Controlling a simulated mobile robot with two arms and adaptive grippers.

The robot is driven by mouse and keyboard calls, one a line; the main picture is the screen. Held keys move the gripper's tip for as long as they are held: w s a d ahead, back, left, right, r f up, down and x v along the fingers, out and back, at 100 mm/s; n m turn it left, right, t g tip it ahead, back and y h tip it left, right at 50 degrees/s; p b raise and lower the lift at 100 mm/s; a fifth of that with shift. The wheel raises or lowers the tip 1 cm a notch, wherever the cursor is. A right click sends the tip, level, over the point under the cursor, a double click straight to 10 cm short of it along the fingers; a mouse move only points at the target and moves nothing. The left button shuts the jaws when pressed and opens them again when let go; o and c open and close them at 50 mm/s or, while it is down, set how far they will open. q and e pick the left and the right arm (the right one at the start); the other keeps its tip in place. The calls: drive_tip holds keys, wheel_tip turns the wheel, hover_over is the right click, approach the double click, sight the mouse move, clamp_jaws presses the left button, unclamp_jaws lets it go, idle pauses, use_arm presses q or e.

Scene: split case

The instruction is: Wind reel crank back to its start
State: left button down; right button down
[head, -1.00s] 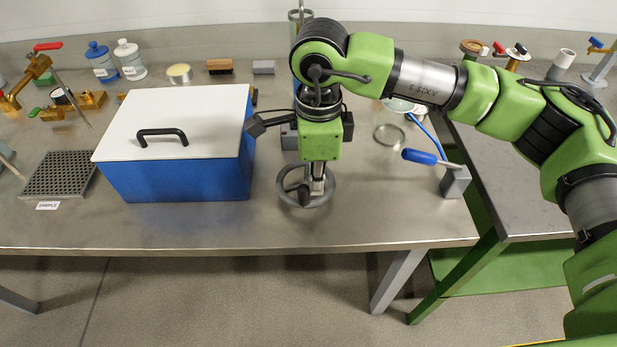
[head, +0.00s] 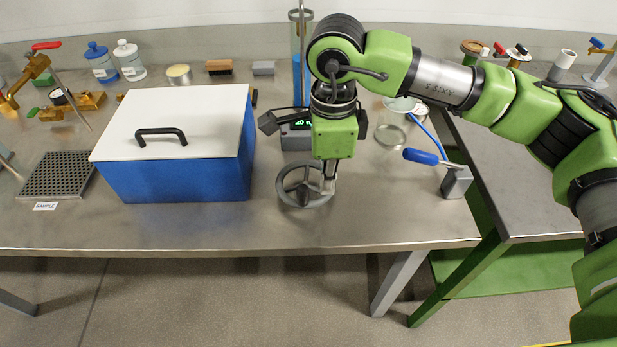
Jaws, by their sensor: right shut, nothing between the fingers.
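A grey spoked wheel (head: 283,192) lies near the front edge of the steel bench, right of the blue case. It looks like the reel crank, but I cannot make out a separate handle on it. My right gripper (head: 328,188) points down at the wheel's right side. Its fingers are shut with nothing between them, and they hide part of the rim. I cannot tell whether they touch it. My left gripper is not in view.
A blue case (head: 180,182) with a white lid stands left of the wheel. A blue-handled lever on a grey block (head: 457,183) stands to the right. A digital display (head: 297,137) and a tall clear cylinder (head: 296,60) are behind. The bench front is clear.

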idle(0.3)
wheel_tip(320, 180, up, 7)
drive_tip(key=p, duration=0.3)
idle(0.5)
idle(1.3)
drive_tip(key=shift+w+d+f+p, duration=0.25)
drive_tip(key=shift+w+f+p, duration=0.4)
drive_tip(key=shift+p, duration=1.15)
drive_tip(key=shift+w+d+f+p, duration=0.3)
drive_tip(key=shift+w+f+p, duration=0.4)
drive_tip(key=shift+p, duration=1.15)
drive_tip(key=shift+w+d+f+p, duration=0.25)
drive_tip(key=shift+w+f+p, duration=0.4)
drive_tip(key=shift+p, duration=1.15)
drive_tip(key=shift+w+f+b, duration=0.15)
drive_tip(key=shift+f+b, duration=0.65)
drive_tip(key=shift+b, duration=0.05)
drive_tip(key=shift+f+b, duration=0.75)
drive_tip(key=shift+b, duration=0.2)
